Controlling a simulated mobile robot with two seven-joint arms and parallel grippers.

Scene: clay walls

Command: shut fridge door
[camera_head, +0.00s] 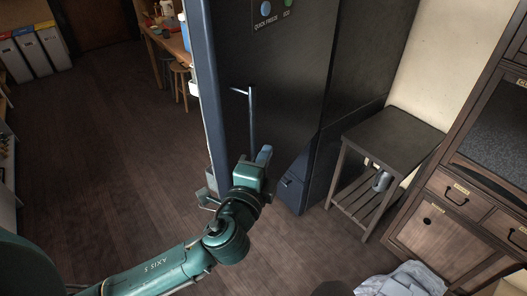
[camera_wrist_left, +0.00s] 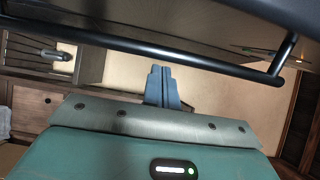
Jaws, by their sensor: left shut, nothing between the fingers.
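The dark fridge door (camera_head: 228,75) stands open in the head view, its blue-grey edge (camera_head: 207,100) towards the left and pale inner shelf bins showing beyond it. A long bar handle (camera_head: 252,118) is on its outer face. The dark fridge body (camera_head: 345,60) is to the right. My left gripper (camera_head: 264,155) is shut and empty, close to the lower end of the handle; contact cannot be told. In the left wrist view its closed fingers (camera_wrist_left: 161,84) lie below the dark handle bar (camera_wrist_left: 160,48), with nothing between them. My right gripper is not in view.
A dark side table (camera_head: 395,135) with a slatted lower shelf stands right of the fridge. A wooden cabinet (camera_head: 440,235) with drawers is at the right. Wood floor (camera_head: 110,140) is clear at left. Stools and a table (camera_head: 172,40) stand farther back.

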